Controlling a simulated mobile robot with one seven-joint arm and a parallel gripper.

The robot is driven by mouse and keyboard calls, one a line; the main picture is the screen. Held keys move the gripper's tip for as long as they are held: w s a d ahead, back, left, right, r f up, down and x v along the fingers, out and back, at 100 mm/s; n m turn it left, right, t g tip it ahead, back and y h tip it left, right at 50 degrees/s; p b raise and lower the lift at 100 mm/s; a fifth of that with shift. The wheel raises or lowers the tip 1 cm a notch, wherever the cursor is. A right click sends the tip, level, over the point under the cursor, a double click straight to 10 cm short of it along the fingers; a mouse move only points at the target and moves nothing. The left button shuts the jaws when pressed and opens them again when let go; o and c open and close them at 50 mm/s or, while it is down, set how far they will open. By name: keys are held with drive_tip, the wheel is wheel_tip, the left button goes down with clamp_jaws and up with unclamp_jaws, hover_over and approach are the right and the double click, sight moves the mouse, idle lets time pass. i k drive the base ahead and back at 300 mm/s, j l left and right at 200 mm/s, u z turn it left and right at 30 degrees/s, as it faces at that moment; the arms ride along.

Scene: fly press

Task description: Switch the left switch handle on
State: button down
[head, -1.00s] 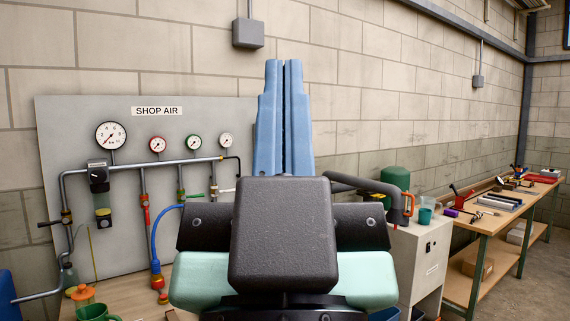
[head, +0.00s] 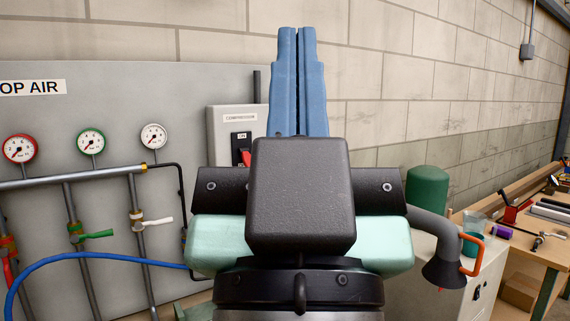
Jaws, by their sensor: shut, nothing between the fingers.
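A grey-white switch box (head: 222,123) labelled COMPRESSOR is on the wall, just left of and behind my gripper. A red switch handle (head: 246,157) shows on its black plate, under an ON mark. My gripper covers the lower part of the plate and the box's right side, so the handle's full position cannot be told. No second switch handle can be made out. My gripper (head: 297,34) points upward in the middle of the head view. Its blue fingers are together and empty, and whether they are near the box in depth is unclear.
The SHOP AIR panel (head: 120,110) with gauges, pipes and valve levers fills the left. A blue hose (head: 100,257) crosses low. A green tank (head: 427,188), a grey extraction nozzle (head: 443,268) and a workbench (head: 535,250) with tools are at the right. Bare block wall lies above.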

sight(245, 152)
drive_tip(key=i+l, duration=0.15)
drive_tip(key=i, duration=0.45)
drive_tip(key=i+l, duration=0.2)
drive_tip(key=i, duration=0.35)
